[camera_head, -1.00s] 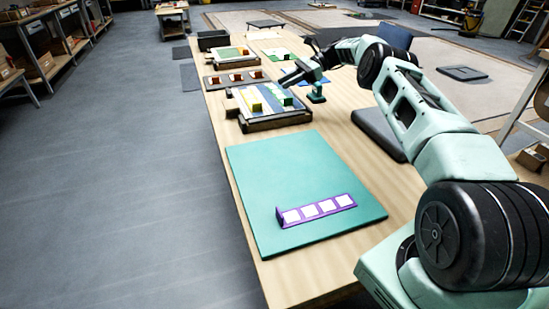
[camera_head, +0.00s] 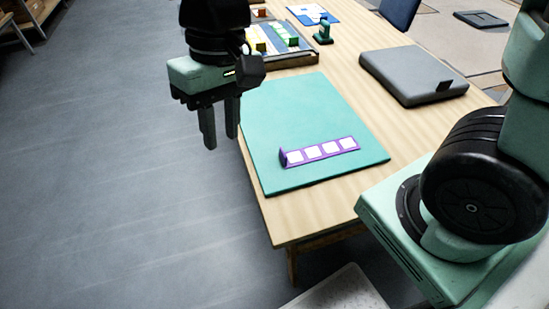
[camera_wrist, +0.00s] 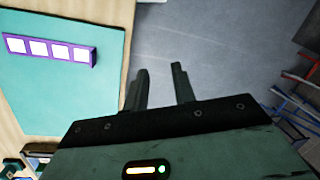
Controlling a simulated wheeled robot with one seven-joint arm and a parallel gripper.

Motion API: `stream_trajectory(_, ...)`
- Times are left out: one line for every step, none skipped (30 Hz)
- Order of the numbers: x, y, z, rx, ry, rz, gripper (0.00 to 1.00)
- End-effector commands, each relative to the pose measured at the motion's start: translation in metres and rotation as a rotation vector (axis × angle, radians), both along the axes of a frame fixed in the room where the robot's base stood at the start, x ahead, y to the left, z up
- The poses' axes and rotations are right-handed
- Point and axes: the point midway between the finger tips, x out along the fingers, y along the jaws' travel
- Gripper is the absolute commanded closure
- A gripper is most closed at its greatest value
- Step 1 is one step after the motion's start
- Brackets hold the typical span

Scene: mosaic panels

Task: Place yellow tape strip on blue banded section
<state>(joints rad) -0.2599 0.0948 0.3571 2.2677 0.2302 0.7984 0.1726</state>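My gripper (camera_head: 221,140) hangs over the floor, left of the table, with its fingers pointing down. It is open and empty; the wrist view shows a gap between the two fingers (camera_wrist: 161,70). A banded panel (camera_head: 290,58) with blue and yellow areas stands on the far part of the table, partly hidden behind my wrist. A small yellow piece (camera_head: 259,46) and green pieces (camera_head: 284,33) show on it. I cannot tell for sure which yellow part is the tape strip.
A teal board (camera_head: 270,120) lies on the near table with a purple strip (camera_head: 320,151) bearing several white squares; the strip also shows in the wrist view (camera_wrist: 48,50). A grey case (camera_head: 410,75) lies at right. A small green stand (camera_head: 323,30) is beyond.

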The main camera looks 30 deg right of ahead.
Motion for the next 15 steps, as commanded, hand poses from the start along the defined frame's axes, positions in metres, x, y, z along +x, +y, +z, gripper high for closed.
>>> stream_trajectory(-0.027, -0.008, -0.004, -0.025, -0.042, 0.097, 0.74)
stream_trajectory(-0.038, -0.013, -0.007, -0.036, -0.064, 0.150, 0.74)
stream_trajectory(-0.052, -0.020, -0.011, -0.051, -0.088, 0.212, 0.74)
stream_trajectory(-0.060, -0.024, -0.013, -0.059, -0.105, 0.250, 0.74)
stream_trajectory(-0.067, -0.028, -0.015, -0.067, -0.119, 0.286, 0.74)
stream_trajectory(-0.075, -0.033, -0.018, -0.074, -0.133, 0.321, 0.74)
stream_trajectory(-0.079, -0.036, -0.019, -0.079, -0.141, 0.343, 0.74)
stream_trajectory(-0.082, -0.038, -0.021, -0.082, -0.146, 0.360, 0.74)
stream_trajectory(-0.084, -0.039, -0.021, -0.084, -0.154, 0.374, 0.74)
stream_trajectory(-0.086, -0.040, -0.022, -0.086, -0.157, 0.381, 0.74)
stream_trajectory(-0.086, -0.041, -0.022, -0.087, -0.157, 0.385, 0.74)
stream_trajectory(-0.086, -0.041, -0.022, -0.088, -0.157, 0.386, 0.74)
stream_trajectory(-0.086, -0.041, -0.022, -0.088, -0.157, 0.386, 0.74)
stream_trajectory(-0.086, -0.041, -0.022, -0.087, -0.157, 0.385, 0.74)
stream_trajectory(-0.086, -0.041, -0.022, -0.087, -0.156, 0.384, 0.74)
